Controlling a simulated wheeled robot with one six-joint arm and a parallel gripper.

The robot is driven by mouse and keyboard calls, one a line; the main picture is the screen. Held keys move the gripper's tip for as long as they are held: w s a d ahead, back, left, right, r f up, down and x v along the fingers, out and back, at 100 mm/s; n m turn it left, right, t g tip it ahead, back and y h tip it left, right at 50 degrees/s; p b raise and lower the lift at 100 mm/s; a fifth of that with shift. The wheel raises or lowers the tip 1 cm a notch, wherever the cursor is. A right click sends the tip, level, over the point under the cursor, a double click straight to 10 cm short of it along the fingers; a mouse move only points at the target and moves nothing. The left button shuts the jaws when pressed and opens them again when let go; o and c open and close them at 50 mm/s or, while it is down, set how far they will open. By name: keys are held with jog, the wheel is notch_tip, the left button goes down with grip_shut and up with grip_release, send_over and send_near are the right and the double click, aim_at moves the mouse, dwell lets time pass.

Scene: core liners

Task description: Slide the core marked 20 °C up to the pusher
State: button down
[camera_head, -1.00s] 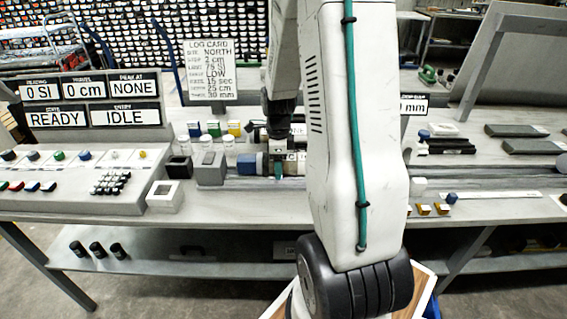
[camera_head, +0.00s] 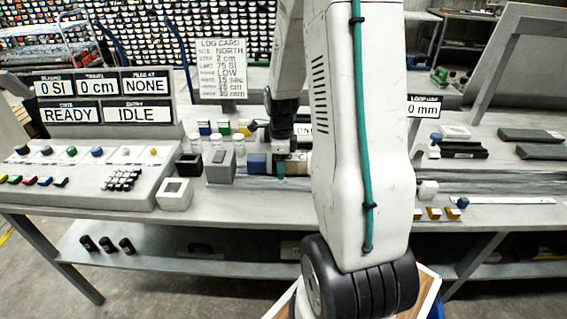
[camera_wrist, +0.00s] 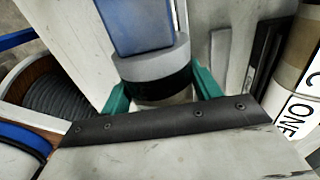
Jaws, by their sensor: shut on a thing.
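My gripper (camera_wrist: 158,90) has its teal fingers on either side of a banded grey, black and white round core (camera_wrist: 155,75) and is shut on it. No temperature mark can be read on this core. A blue block (camera_wrist: 135,25), seemingly the pusher, lies end-on against or very close to the core's grey end. In the head view, the blue block (camera_head: 257,163) sits just left of the core (camera_head: 297,164), beside a grey block (camera_head: 222,166). My arm hides the core's right side. In that view, my gripper (camera_head: 280,168) reaches down over the track.
Behind the track stand small jars (camera_head: 217,140) and coloured blocks (camera_head: 224,126). A console (camera_head: 100,170) fills the bench's left. A white open box (camera_head: 174,194) stands in front.

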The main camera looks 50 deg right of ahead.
aim_at(271, 163)
jog(key=shift+w+a, duration=0.15)
jog(key=shift+w, duration=0.15)
jog(key=shift+w+a, duration=0.65)
jog(key=shift+w, duration=0.15)
jog(key=c, duration=0.6)
grip_release()
jog(key=o, duration=0.3)
jog(key=shift+w+a, duration=0.1)
jog(key=shift+a, duration=0.1)
jog(key=shift+s+d, duration=0.2)
jog(key=shift+d, duration=0.05)
jog(key=shift+r, duration=0.25)
notch_tip(271, 163, up, 7)
jog(key=shift+r, duration=0.15)
